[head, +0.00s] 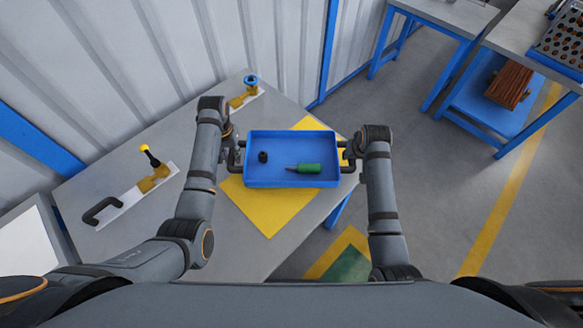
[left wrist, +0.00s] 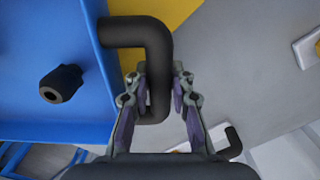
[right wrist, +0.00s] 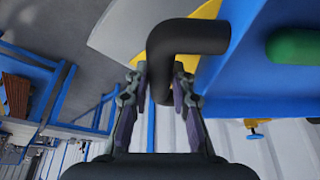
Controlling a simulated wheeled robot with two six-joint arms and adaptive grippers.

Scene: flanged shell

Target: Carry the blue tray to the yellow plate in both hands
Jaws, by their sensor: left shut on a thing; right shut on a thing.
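The blue tray (head: 275,180) is over the yellow plate (head: 262,213) in the head view, covering its middle. I cannot tell whether the tray touches the plate or hangs above it. A black fitting (head: 263,156) and a green-handled tool (head: 306,168) lie in the tray. My left gripper (head: 236,157) is shut on the tray's left black handle, which shows in the left wrist view (left wrist: 155,60). My right gripper (head: 348,156) is shut on the right black handle, seen in the right wrist view (right wrist: 185,40).
The grey table (head: 130,168) holds a clamp with a black handle (head: 132,195) at the left and another with a blue knob (head: 246,90) at the back. A blue-framed bench (head: 500,80) stands at the right. Open floor lies between.

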